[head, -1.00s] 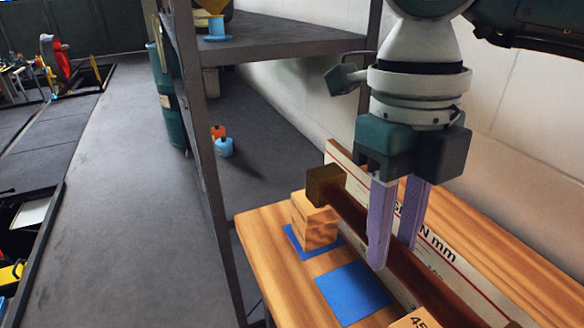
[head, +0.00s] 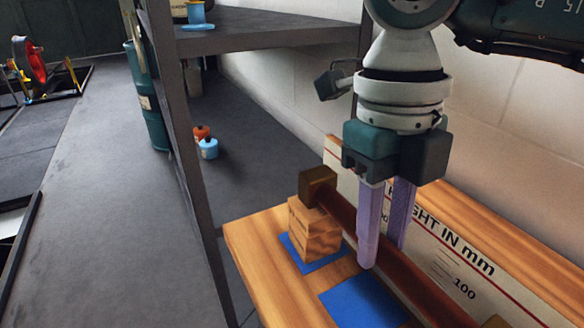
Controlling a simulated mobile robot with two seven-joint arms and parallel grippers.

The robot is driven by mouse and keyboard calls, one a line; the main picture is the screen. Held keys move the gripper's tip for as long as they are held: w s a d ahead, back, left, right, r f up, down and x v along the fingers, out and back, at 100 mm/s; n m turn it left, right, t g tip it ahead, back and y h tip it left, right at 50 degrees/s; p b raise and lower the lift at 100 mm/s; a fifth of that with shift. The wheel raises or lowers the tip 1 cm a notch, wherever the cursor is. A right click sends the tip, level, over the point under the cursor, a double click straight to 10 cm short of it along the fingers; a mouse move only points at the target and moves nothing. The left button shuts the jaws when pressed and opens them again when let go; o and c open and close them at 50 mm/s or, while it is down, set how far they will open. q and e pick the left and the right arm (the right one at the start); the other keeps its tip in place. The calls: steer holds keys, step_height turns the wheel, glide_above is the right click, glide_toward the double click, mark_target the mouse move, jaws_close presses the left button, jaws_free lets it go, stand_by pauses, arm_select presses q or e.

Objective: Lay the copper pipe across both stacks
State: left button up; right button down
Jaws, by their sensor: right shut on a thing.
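The copper pipe (head: 418,282) is a long red-brown bar with a squarish brassy end block (head: 318,187). My right gripper (head: 385,245) points down with its pale purple fingers on either side of the pipe and is shut on it. The pipe's far end is over or just behind the top of a wooden block stack (head: 315,230); I cannot tell whether it touches. This stack stands on a blue square. The pipe's near end shows only partly at the bottom edge. The second stack is not visible. My left gripper is not in view.
The wooden bench (head: 257,254) has a bare blue square (head: 358,302) near the pipe. A white height board (head: 465,268) stands behind the pipe. A dark metal shelf (head: 262,36) stands to the left. Red and blue containers (head: 207,148) sit on the floor beyond.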

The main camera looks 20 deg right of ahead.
steer(key=shift+f, duration=0.3)
steer(key=c, duration=0.5)
jaws_free()
steer(key=shift+o, duration=0.3)
steer(key=o, duration=0.4)
steer(key=shift+o, duration=0.2)
steer(key=shift+r, duration=0.15)
steer(key=shift+r+p, duration=0.4)
steer(key=shift+r, duration=0.05)
steer(key=shift+r+p, duration=0.55)
steer(key=shift+r, duration=0.15)
